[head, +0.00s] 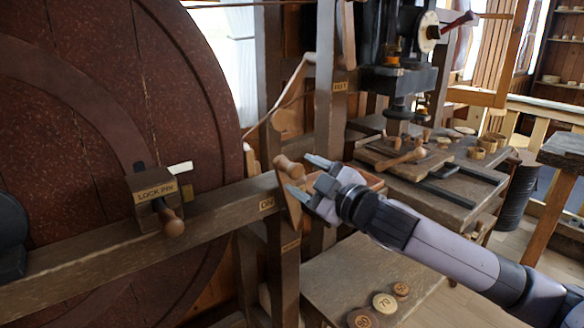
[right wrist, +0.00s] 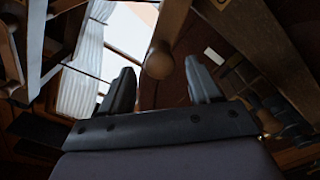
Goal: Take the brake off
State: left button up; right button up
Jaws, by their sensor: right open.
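The brake lever's turned wooden knob (head: 289,167) stands at the top of a short wooden lever (head: 293,207) by the beam, beside a small yellow label (head: 266,204) too small to read surely. My right gripper (head: 308,178) is open, coming from the right, with its fingertips at the knob. In the right wrist view the round knob (right wrist: 159,62) shows in the gap between the two fingers (right wrist: 159,72), not clasped. I cannot tell whether a finger touches it. My left gripper is not in view.
A large dark red wheel (head: 95,120) fills the left, with a block marked LOCK PIN (head: 157,198) on the wooden beam (head: 85,253). Numbered wooden discs (head: 385,302) lie on a low surface. A bench (head: 440,205) with tools stands right, below a dark machine (head: 400,80).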

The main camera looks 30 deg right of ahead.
jog(key=shift+w+a+p, duration=0.15)
jog(key=shift+w+p, duration=0.3)
jog(key=shift+w, duration=1.95)
grip_shut()
